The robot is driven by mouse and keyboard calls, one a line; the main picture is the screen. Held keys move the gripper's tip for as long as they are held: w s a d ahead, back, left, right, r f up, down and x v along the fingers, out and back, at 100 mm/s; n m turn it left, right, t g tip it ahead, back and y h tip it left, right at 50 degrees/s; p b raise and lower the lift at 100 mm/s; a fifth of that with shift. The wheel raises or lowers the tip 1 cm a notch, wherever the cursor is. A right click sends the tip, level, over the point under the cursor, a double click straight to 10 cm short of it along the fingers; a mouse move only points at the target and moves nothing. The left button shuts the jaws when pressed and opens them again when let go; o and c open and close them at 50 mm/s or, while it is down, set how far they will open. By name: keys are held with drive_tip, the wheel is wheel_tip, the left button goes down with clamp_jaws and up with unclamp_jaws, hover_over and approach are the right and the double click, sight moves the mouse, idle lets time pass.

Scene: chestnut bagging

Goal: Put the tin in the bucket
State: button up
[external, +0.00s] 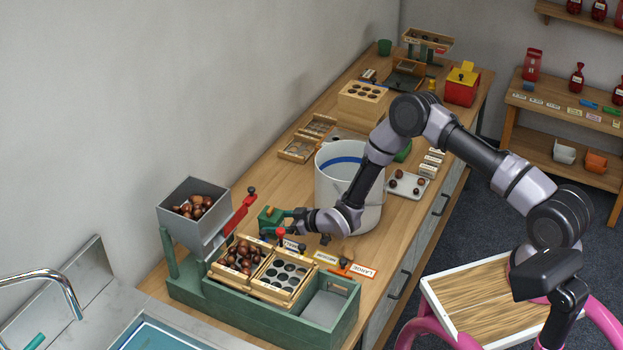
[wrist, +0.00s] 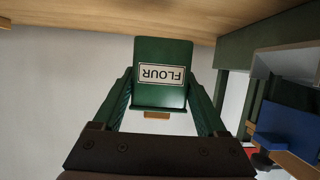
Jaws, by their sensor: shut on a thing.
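The green tin (external: 269,219) is beside the left of the bucket, behind the chestnut sorter. In the wrist view the tin (wrist: 162,92) sits upright between the green fingers, its FLOUR label upside down in the picture. My gripper (external: 283,217) is shut on the tin; the fingers press its two sides in the wrist view (wrist: 162,95). Whether the tin touches the worktop is not clear. The white bucket (external: 328,197) with a blue band inside stands on the worktop, partly covered by my forearm. Its bottom inside is hidden.
The green sorter (external: 262,312) with a grey hopper (external: 194,218) and trays of chestnuts stands in front of my gripper. A red lever (external: 241,213) is close to the tin's left. Wooden trays (external: 298,150) and a white tray (external: 421,193) lie around the bucket.

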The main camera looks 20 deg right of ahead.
sight(277, 237)
drive_tip(key=shift+f, duration=2.8)
drive_tip(key=shift+f, duration=0.15)
drive_tip(key=o, duration=1.6)
drive_tip(key=shift+c, duration=0.2)
drive_tip(key=v, duration=1)
drive_tip(key=shift+s+d+f, duration=0.1)
drive_tip(key=shift+s+d, duration=0.1)
drive_tip(key=shift+d, duration=0.2)
